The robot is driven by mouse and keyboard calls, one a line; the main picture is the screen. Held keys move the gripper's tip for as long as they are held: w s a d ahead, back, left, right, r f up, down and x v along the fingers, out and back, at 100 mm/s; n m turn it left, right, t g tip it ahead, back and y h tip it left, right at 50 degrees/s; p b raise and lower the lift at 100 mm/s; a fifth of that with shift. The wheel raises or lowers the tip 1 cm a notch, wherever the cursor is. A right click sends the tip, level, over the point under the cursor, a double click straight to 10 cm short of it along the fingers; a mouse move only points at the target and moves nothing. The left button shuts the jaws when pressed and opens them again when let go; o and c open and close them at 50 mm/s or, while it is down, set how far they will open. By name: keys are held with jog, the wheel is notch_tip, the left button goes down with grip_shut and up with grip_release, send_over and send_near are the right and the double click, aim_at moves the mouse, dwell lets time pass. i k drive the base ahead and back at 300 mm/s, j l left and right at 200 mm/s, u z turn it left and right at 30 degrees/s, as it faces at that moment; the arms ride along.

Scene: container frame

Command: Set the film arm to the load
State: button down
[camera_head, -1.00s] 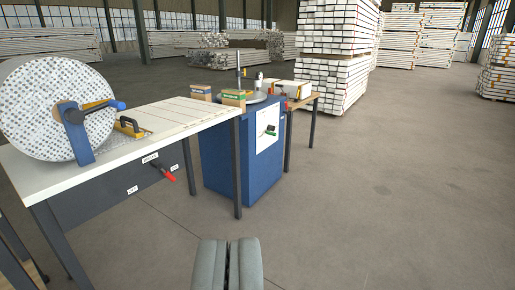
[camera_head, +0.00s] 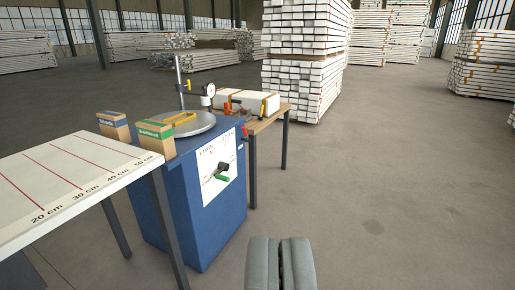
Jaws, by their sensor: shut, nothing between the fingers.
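A blue cabinet (camera_head: 190,200) stands left of centre with a round grey plate (camera_head: 203,128) on top. A yellow object lies on the plate. The cabinet's white front panel (camera_head: 212,168) carries a crank with a green handle (camera_head: 222,178) and small unreadable marks. A white bundle with orange bands (camera_head: 247,103) lies on a wooden table behind. My gripper (camera_head: 280,245) is shut and empty at the bottom, apart from everything.
A white table (camera_head: 60,200) marked in centimetres with red lines is at left. A blue-labelled box (camera_head: 114,125) and a green-labelled box (camera_head: 156,138) stand at its far end. A round dial (camera_head: 211,90) is by the plate. Stacked beams (camera_head: 310,50) stand behind. The floor at right is clear.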

aim_at(205, 98)
jog(key=i, duration=1.85)
jog(key=i+u, duration=0.15)
jog(key=i, duration=0.3)
jog(key=i+l+u, duration=0.2)
jog(key=i, duration=0.3)
jog(key=i+l+u, duration=0.15)
jog(key=i, duration=0.3)
jog(key=i+l+u, duration=0.2)
jog(key=i, duration=0.25)
